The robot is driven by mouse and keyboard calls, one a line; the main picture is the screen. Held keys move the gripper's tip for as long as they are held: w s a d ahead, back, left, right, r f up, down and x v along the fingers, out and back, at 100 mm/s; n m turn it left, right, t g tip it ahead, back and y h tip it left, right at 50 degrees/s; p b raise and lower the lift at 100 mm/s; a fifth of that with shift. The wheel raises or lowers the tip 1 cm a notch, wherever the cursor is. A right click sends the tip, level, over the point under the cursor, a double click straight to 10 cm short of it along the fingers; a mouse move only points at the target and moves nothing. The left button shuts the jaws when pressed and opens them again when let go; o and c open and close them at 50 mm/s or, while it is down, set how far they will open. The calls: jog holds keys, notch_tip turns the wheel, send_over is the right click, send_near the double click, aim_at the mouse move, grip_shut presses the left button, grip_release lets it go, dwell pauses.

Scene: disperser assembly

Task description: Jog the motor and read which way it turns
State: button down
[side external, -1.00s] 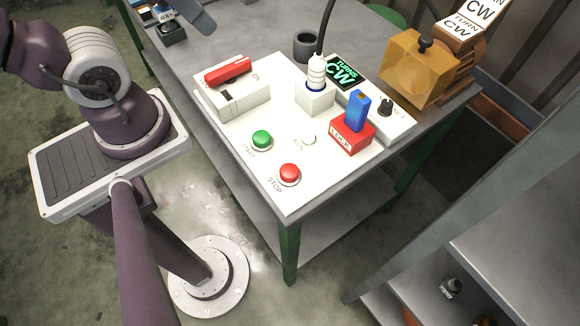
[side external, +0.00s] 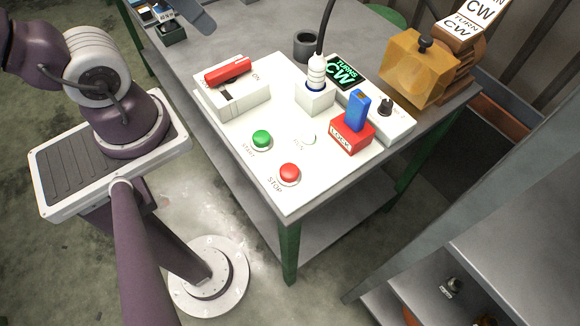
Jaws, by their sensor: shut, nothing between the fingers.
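In the side external view, a white control panel lies on the grey bench. It carries a green START button (side external: 261,139), a red STOP button (side external: 289,174) and a small pale RUN lamp (side external: 308,139). A black display (side external: 345,71) reads "TURNS CW" in green letters. A black plug cable runs up from a white socket block (side external: 314,98). A red LOCK block (side external: 350,137) has a blue piece (side external: 357,110) standing in it. A red switch lever (side external: 228,71) lies on a white box marked ON. An amber guard (side external: 419,70) stands at the right.
A dark cup (side external: 306,46) stands behind the panel. A black knob (side external: 386,106) sits on the panel's raised right strip. A brown unit with "TURN CW" labels (side external: 463,25) stands by the guard. A grey shelf (side external: 520,245) is at the lower right.

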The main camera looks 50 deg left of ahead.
dwell(0.9)
jog(key=m+g+y, duration=0.7)
jog(key=y, duration=0.2)
send_over(293, 173)
notch_tip(293, 173, down, 15)
jog(key=shift+d, duration=0.1)
jog(key=shift+f+g, duration=0.1)
jog(key=shift+g, duration=0.2)
jog(key=shift+f, duration=4.4)
jog(key=shift+f, duration=0.4)
